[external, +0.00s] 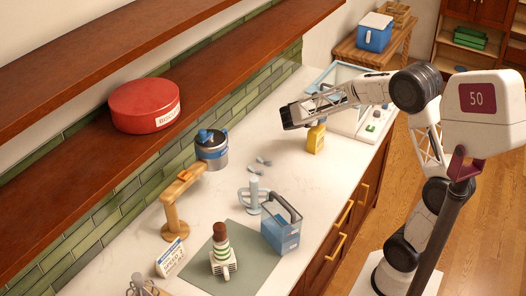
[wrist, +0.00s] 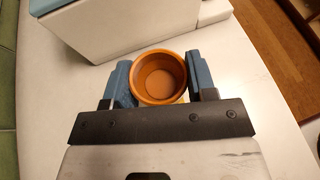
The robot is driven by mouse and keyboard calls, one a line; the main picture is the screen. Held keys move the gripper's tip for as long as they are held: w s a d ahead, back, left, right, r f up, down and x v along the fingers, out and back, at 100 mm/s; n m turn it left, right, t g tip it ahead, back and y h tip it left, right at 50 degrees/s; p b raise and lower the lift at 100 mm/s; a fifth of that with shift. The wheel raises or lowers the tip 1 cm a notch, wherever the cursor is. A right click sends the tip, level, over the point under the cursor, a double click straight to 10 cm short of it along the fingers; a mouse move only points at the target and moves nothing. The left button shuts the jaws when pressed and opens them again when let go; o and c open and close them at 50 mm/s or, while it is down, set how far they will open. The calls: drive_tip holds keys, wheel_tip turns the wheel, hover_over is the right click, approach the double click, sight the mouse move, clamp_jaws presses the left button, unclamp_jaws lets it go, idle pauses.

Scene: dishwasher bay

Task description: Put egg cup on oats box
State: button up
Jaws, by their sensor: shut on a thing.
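The egg cup (wrist: 160,78) is a round orange-brown cup, upright with its empty inside facing the wrist camera. My gripper (wrist: 160,82) has its blue fingers on either side of the cup, shut on it. In the external view my gripper (external: 315,119) is low over the far part of the counter, right above a yellow box-like thing (external: 316,140). This may be the oats box; no label is readable. A sliver of yellow shows beside the cup's lower edge in the wrist view. Whether the cup touches the yellow thing is hidden.
A white, blue-rimmed box (wrist: 115,35) stands close beyond the cup. Bare counter lies left of my gripper.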

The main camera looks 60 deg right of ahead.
drive_tip(key=shift+f, duration=1.25)
drive_tip(key=shift+f, duration=0.1)
drive_tip(key=o, duration=0.9)
drive_tip(key=shift+o, duration=0.2)
drive_tip(key=v, duration=1.2)
